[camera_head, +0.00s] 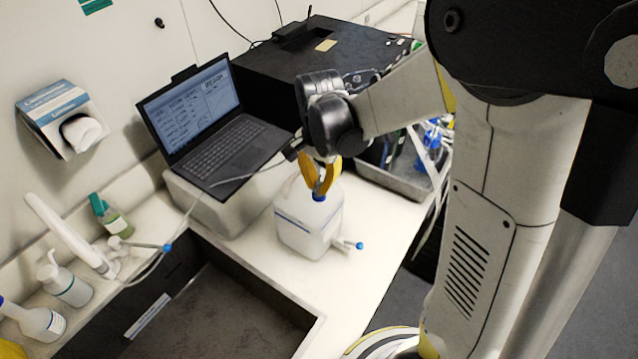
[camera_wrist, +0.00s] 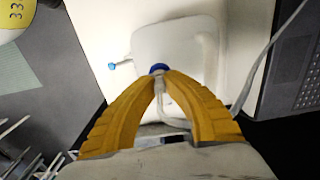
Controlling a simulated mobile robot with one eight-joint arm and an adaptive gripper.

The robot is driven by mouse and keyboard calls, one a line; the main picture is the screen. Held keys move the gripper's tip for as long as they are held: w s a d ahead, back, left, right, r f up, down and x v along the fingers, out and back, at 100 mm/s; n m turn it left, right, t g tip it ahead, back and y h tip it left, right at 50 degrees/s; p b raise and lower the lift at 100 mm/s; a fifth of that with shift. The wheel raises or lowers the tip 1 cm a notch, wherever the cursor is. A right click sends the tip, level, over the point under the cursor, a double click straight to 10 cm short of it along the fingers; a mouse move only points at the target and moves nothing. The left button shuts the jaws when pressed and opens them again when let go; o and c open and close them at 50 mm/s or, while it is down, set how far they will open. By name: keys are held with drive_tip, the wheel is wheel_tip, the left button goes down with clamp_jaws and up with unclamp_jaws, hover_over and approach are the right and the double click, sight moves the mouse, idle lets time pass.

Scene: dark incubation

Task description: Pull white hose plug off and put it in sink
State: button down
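A white jug (camera_head: 308,222) with a blue cap (camera_head: 319,196) stands on the counter right of the sink (camera_head: 240,310). The jug (camera_wrist: 190,45) and cap (camera_wrist: 158,68) also show in the wrist view. My gripper (camera_head: 319,188) points down over the cap. Its yellow fingers come together right at the cap, and in the wrist view (camera_wrist: 162,76) they close around the white hose plug (camera_wrist: 161,92). The plug's lower end is hidden by the fingertips and cap, so I cannot tell whether it is still seated. A thin pale hose (camera_head: 240,180) runs left from my gripper.
An open laptop (camera_head: 215,140) stands on a raised block behind the jug. A blue-tipped spout (camera_head: 350,244) sticks out low from the jug. A white tap (camera_head: 70,232) and several bottles (camera_head: 65,280) line the sink's left side. A grey tray (camera_head: 400,178) lies at right.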

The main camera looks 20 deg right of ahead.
drive_tip(key=shift+r, duration=0.2)
idle(0.4)
drive_tip(key=shift+r+p, duration=2.1)
drive_tip(key=shift+r, duration=0.75)
